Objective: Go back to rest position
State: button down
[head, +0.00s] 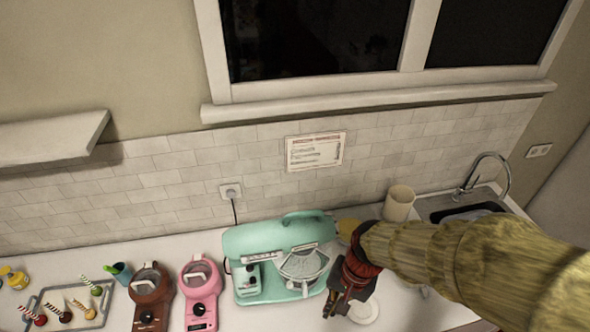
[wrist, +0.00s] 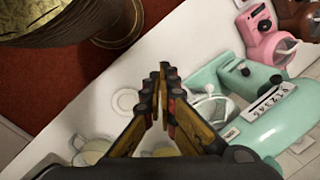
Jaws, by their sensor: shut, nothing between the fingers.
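My gripper (head: 343,300) hangs over the counter at the right side of the mint-green mixer (head: 262,240) in the head view. In the wrist view my gripper (wrist: 162,75) has its fingertips together with nothing between them. The mint-green mixer also shows in the wrist view (wrist: 290,125), to the right of the fingers. I cannot tell whether the gripper touches it. A white round plate (head: 365,310) lies on the counter beside the gripper, partly hidden by it. My arm crosses the right of the head view.
A pink machine (head: 201,290) and a brown machine (head: 152,298) stand left of the mixer. A tray (head: 112,292) with striped sticks lies farther left. A beige canister (head: 399,203) and the sink (head: 450,205) are at the back right. A window sill (head: 380,100) and shelf (head: 50,137) are above.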

jog(key=s+d+f+n+t+h+b, duration=0.1)
jog(key=d+b, duration=0.4)
jog(key=b, duration=0.6)
jog(key=s+d+f+n+t+h+b, duration=0.1)
jog(key=d+f+n+t+b, duration=0.2)
jog(key=b, duration=0.9)
jog(key=shift+d+f+n+t, duration=0.15)
jog(key=shift+d+n+t, duration=0.25)
jog(key=shift+d+t, duration=0.6)
jog(key=c, duration=2.5)
grip_release()
jog(key=shift+s+a, duration=0.1)
jog(key=shift+c, duration=0.2)
